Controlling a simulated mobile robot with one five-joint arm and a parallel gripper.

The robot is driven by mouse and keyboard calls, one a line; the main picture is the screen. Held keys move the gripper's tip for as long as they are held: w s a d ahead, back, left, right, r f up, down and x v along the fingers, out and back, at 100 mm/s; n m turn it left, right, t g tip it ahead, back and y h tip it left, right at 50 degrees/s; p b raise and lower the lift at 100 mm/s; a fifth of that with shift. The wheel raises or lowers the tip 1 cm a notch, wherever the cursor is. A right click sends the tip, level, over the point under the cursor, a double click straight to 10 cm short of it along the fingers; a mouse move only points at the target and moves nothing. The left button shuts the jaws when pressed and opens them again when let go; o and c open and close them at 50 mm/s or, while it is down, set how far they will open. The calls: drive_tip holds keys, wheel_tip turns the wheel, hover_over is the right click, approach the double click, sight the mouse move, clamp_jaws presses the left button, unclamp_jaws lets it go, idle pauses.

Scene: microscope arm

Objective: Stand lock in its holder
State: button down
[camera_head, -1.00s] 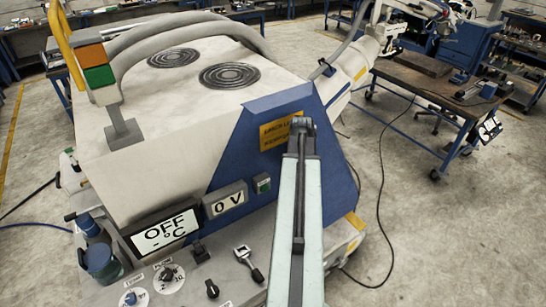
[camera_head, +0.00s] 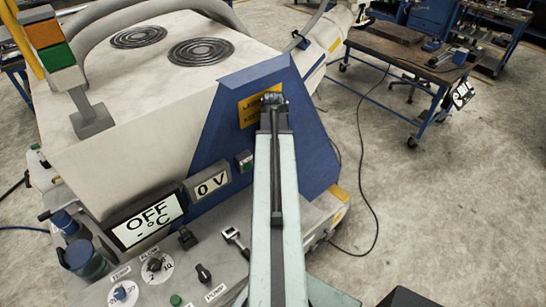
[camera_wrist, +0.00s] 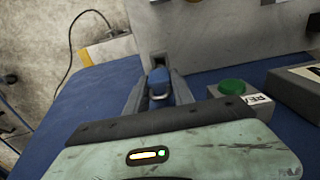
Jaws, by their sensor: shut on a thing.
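My gripper (camera_wrist: 158,92) shows in the wrist view, its two dark fingers shut on a small blue lock (camera_wrist: 159,79) with a silvery metal loop on its near side. The lock is in front of a pale grey panel (camera_wrist: 205,35). A dark notch in this panel lies just beyond the lock; I cannot tell whether the two touch, or whether the notch is the holder. In the head view my arm reaches toward the blue front of the machine, and the gripper and lock are hidden there.
A green button (camera_wrist: 231,87) and a grey display box (camera_wrist: 295,90) stand right of the gripper. The machine's control ledge carries an OFF display (camera_head: 150,219), a 0 V display (camera_head: 209,185) and several knobs. A workbench (camera_head: 400,50) stands at back right, with open floor before it.

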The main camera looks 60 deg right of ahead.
drive_tip(key=shift+f+b, duration=0.75)
drive_tip(key=shift+f, duration=0.45)
drive_tip(key=shift+f+b, duration=2.5)
drive_tip(key=c, duration=1)
unclamp_jaws()
drive_tip(key=shift+r, duration=0.1)
wheel_tip(320, 180, up, 8)
drive_tip(key=p, duration=0.8)
drive_tip(key=shift+s, duration=0.1)
